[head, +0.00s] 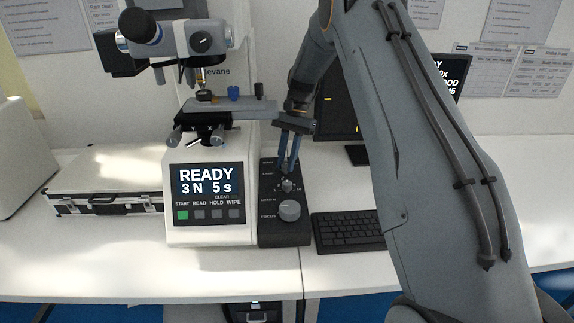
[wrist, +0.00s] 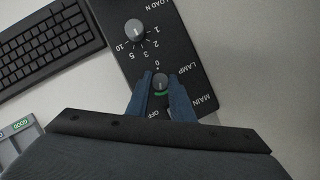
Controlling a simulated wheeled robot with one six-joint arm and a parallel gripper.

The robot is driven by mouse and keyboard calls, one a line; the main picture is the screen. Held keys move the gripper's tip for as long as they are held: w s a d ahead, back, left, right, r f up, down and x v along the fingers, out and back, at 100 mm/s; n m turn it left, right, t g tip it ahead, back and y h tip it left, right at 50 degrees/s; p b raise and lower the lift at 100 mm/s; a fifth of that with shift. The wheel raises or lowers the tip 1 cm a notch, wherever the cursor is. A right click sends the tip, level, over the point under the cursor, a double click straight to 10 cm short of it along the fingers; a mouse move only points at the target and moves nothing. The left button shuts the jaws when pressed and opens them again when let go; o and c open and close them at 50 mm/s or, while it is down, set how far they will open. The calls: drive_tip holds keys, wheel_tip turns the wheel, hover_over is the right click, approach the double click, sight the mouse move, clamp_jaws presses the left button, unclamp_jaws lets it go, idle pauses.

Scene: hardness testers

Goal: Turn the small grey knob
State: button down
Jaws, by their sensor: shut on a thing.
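The black control box (head: 266,238) stands on the bench just right of the tester. In the wrist view a small grey knob (wrist: 160,82) by the LAMP label sits between the blue fingertips of my gripper (wrist: 158,79), with a green mark at its rim. The fingers are closed on it from both sides. In the head view my gripper (head: 287,170) reaches down onto the upper part of the box, and its fingers hide this knob.
A second grey knob (wrist: 133,31) with a LOAD N scale is close beside the fingertips. A larger knob (head: 289,210) by FOCUS is nearer the box's front. The tester's screen (head: 207,181) reads READY, 3 N, 5 s. A keyboard (head: 346,230) lies right of the box.

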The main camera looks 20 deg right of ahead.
drive_tip(key=shift+a+n+g+h+b, duration=0.15)
drive_tip(key=shift+n+h+b, duration=0.25)
drive_tip(key=shift+n, duration=0.7)
drive_tip(key=shift+n+g+h+b, duration=0.3)
drive_tip(key=shift+n+b, duration=0.15)
drive_tip(key=shift+n, duration=0.65)
drive_tip(key=c, duration=1.6)
unclamp_jaws()
drive_tip(key=shift+o, duration=0.2)
drive_tip(key=shift+w, duration=0.1)
drive_tip(key=b+v, duration=0.2)
drive_tip(key=v, duration=0.6)
